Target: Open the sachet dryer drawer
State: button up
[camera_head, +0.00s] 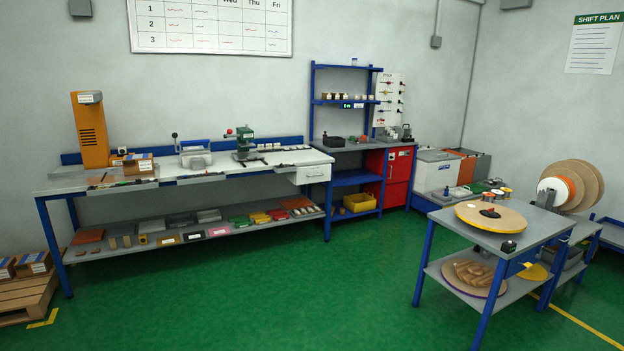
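No part of my gripper shows in the head camera view. A white drawer unit (314,173) with a small handle hangs under the right end of the long workbench (225,177); its front looks shut. An orange upright machine (90,130) with dark vent slots stands on the left end of the bench. I see no readable label that tells which of these is the sachet dryer. All of them are across the room, well away from me.
Green floor in the middle is clear. A blue-legged table (480,232) with a round disc (491,216) stands at right. A red cabinet (399,170) and blue shelf rack (345,134) stand beyond the bench. A wooden pallet (27,295) with boxes lies at left.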

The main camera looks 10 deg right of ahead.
aim_at(306, 174)
jog(key=z, duration=0.25)
jog(key=i, duration=2.1)
jog(key=z, duration=0.3)
jog(key=i, duration=3.2)
jog(key=u, duration=0.4)
jog(key=i, duration=1.4)
jog(key=u, duration=0.2)
